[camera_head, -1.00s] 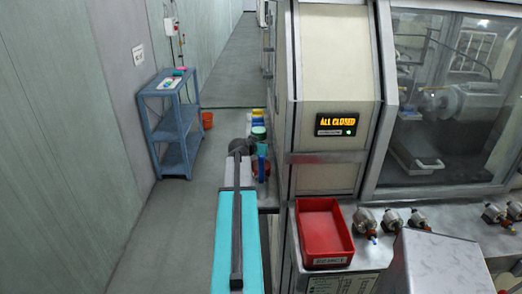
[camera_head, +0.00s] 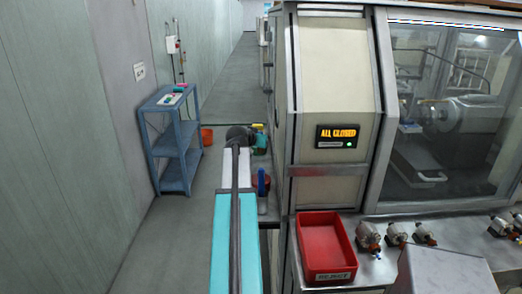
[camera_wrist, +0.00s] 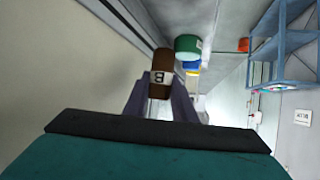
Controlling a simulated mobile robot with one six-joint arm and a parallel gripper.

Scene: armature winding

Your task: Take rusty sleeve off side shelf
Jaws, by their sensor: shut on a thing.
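My gripper (camera_wrist: 160,96) is shut on a rusty brown sleeve (camera_wrist: 161,66) in the wrist view. The sleeve has a pale label with a dark character and sits between the two grey finger pads. Its lower end is partly hidden by the fingers. Beyond it are a green sleeve (camera_wrist: 187,46) and blue and yellow ones (camera_wrist: 191,69). In the head view my arm runs forward along the machine's left side. There the fingers and the held sleeve cannot be made out. The side shelf's surface is mostly hidden.
The cream machine wall (camera_head: 325,90) stands close to the right of my arm, with an "ALL CLOSED" display. A blue rack (camera_head: 175,155) stands left against the wall, with an orange bucket (camera_head: 207,137) beside it. A red reject bin (camera_head: 325,250) is front right. The aisle floor is free.

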